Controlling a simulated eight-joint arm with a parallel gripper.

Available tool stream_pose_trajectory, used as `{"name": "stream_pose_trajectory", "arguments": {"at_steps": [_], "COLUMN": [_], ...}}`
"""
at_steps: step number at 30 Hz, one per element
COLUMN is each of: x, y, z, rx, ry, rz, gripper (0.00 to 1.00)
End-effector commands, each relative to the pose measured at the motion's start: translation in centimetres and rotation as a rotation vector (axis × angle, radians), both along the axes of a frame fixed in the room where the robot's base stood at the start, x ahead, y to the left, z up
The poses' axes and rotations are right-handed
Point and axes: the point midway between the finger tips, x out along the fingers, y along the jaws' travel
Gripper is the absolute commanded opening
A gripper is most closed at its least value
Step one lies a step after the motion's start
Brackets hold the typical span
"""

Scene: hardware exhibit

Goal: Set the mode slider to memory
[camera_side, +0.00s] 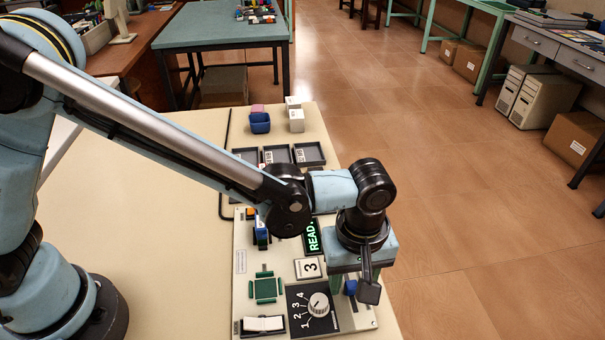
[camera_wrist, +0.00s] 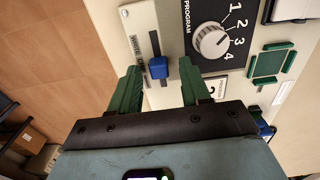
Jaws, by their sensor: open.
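The mode slider has a blue knob (camera_wrist: 158,68) on a dark slot in a pale strip beside the dial. In the wrist view the knob lies between the two green fingers of my gripper (camera_wrist: 160,75), with a gap on each side. The slot shows above the knob; the part below is unclear. Lettering beside the slot is too small to read surely, so I cannot tell which end is memory. In the side view my gripper (camera_side: 350,293) points down over the right edge of the panel, open, with the blue knob (camera_side: 350,287) partly hidden by it.
A black dial plate with a round knob (camera_side: 319,304) numbered 1 to 4 is close beside the slider. A lit display (camera_side: 312,238) shows "READ", partly covered by my arm. A green-edged pad (camera_side: 265,288) and a white rocker (camera_side: 263,324) are further left. Trays (camera_side: 308,153) stand behind.

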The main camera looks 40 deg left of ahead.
Motion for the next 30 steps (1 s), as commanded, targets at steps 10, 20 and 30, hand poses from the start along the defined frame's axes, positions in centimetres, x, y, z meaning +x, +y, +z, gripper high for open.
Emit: {"name": "stream_pose_trajectory", "arguments": {"at_steps": [10, 20, 30], "x": [0.0, 0.0, 1.5], "y": [0.0, 0.0, 1.5], "z": [0.0, 0.0, 0.0], "rx": [0.0, 0.0, 0.0], "ry": [0.0, 0.0, 0.001], "rz": [0.0, 0.0, 0.004], "gripper": [0.28, 0.0, 0.0]}}
